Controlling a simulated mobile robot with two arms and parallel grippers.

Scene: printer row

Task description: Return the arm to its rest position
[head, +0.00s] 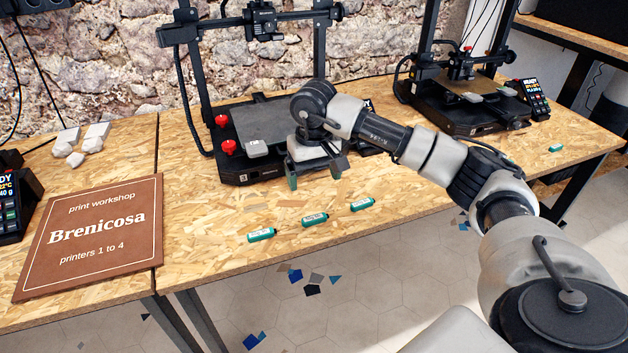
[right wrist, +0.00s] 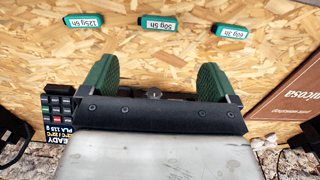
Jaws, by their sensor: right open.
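My right arm (head: 435,155) reaches in from the lower right of the head view, over the wooden bench. My right gripper (head: 314,177) hangs at its end, in front of the second printer's bed. Its green-padded fingers are apart with nothing between them; the right wrist view shows the open gap (right wrist: 155,78). Three green labelled tags, left (head: 261,235), middle (head: 315,219) and right (head: 362,204), lie on the bench nearer the front edge, apart from the fingers. My left gripper is not in view.
A printer (head: 245,125) stands just behind my gripper, and another printer (head: 465,105) stands to the right. A brown sign (head: 95,235) lies at the left. A further green tag (head: 556,148) lies at the far right. The bench front between sign and tags is bare.

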